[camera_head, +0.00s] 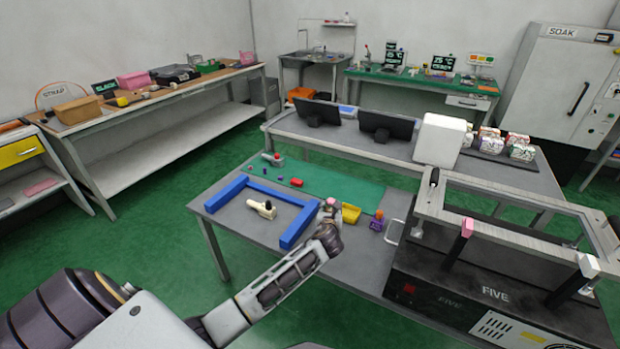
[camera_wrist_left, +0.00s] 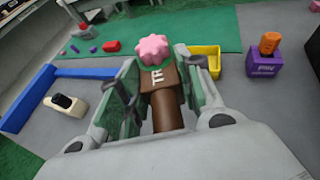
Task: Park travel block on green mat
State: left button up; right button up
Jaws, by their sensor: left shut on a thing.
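My left gripper (camera_head: 328,212) is over the grey table, just in front of the green mat (camera_head: 345,188). In the left wrist view the same gripper (camera_wrist_left: 165,82) is shut on a brown block (camera_wrist_left: 158,78) with the letters "TR", which I take as the travel block. A pink lobed knob (camera_wrist_left: 153,49) tops it, and a brown round part runs back between the fingers. The mat (camera_wrist_left: 112,27) lies beyond the block in that view. The gap between block and table cannot be told. My right gripper is not in view.
A blue U-shaped frame (camera_head: 268,191) lies left of the gripper, with a cream block (camera_head: 262,208) inside it. A yellow bin (camera_head: 350,213) and a purple holder (camera_head: 377,223) stand to the right. A red piece (camera_head: 297,182) and small purple pieces lie on the mat's left half.

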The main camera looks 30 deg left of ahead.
aim_at(358, 198)
jog(key=i, duration=1)
